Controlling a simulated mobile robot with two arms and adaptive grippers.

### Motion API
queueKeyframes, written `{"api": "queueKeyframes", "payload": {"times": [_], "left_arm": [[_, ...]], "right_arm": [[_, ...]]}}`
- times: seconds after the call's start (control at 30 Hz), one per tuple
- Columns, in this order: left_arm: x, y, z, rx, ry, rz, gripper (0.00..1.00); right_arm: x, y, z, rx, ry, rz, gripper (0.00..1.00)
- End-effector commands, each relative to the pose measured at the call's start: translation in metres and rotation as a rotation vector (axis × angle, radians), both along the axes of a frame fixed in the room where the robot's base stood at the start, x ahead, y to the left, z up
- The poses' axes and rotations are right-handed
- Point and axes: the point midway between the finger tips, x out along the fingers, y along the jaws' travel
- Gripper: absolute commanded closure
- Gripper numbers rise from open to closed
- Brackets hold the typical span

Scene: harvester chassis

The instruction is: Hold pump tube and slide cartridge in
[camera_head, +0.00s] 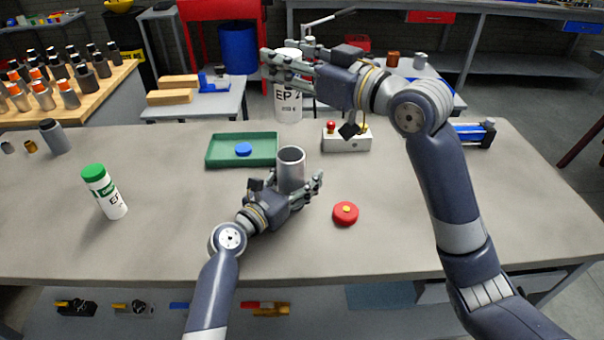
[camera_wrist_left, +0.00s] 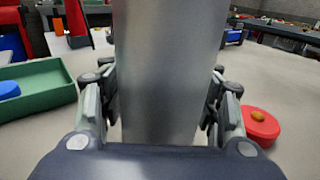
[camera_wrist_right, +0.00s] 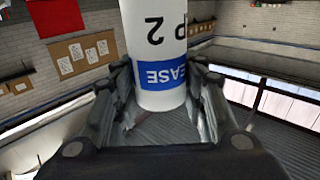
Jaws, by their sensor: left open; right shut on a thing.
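The grey metal pump tube (camera_head: 291,172) stands upright on the bench. My left gripper (camera_head: 306,184) is open, with its fingers on both sides of the tube; in the left wrist view the tube (camera_wrist_left: 168,75) fills the space between them. I cannot tell whether the fingers touch it. My right gripper (camera_head: 284,70) is shut on a white grease cartridge (camera_head: 288,105) with EP 2 lettering. The cartridge is held high, apart from the tube, and appears above it in the head view. Its blue label band (camera_wrist_right: 160,76) shows in the right wrist view.
A green tray (camera_head: 215,155) holds a blue cap (camera_head: 243,149). A red cap (camera_head: 345,213) lies right of the tube. A white box with a red knob (camera_head: 347,142) stands behind. A green-capped cartridge (camera_head: 104,191) stands at left. The front of the bench is clear.

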Motion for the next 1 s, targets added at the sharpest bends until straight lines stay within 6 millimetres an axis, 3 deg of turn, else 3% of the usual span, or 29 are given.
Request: {"api": "queueKeyframes", "payload": {"times": [0.4,0.67,1.0], "left_arm": [[0.0071,-0.006,0.0001,0.0,0.0,0.0,0.43],[0.007,-0.0057,0.0,0.001,0.001,0.0,0.99],[0.0069,-0.0056,-0.0003,0.001,0.001,0.0,1.0]], "right_arm": [[-0.0002,-0.0001,0.0012,0.001,-0.003,0.0,0.92],[-0.0002,-0.0001,0.0012,0.001,-0.003,0.0,0.92],[-0.0002,-0.0001,0.0011,0.001,-0.003,0.0,0.92]]}}
